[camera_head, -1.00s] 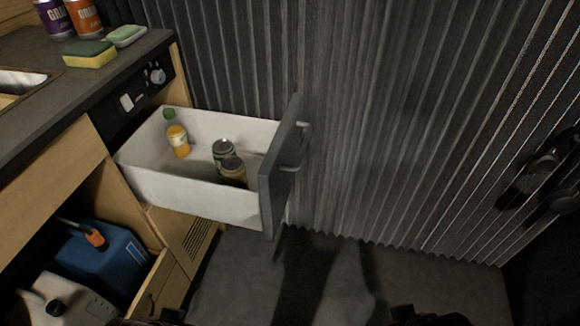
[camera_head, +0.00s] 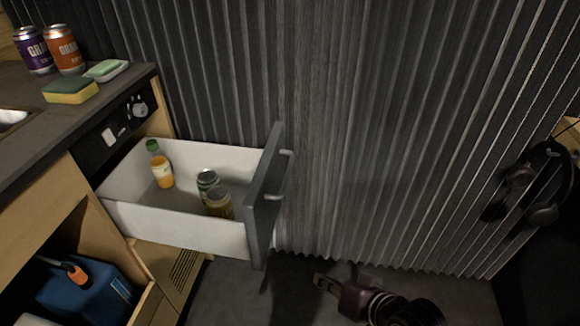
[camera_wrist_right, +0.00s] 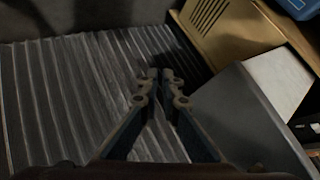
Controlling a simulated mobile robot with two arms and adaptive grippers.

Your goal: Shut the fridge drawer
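The fridge drawer (camera_head: 180,222) is pulled out from under the counter in the head view. It is a white bin with a dark grey front panel (camera_head: 264,205) and a bar handle (camera_head: 285,175). My left gripper is out of view.
A corrugated wall (camera_head: 380,130) runs behind the drawer. A sponge (camera_head: 70,92), a green soap (camera_head: 106,70) and two drink cans stand on the counter (camera_head: 60,120). A blue canister (camera_head: 85,292) sits below. Headphones (camera_head: 535,190) hang at right.

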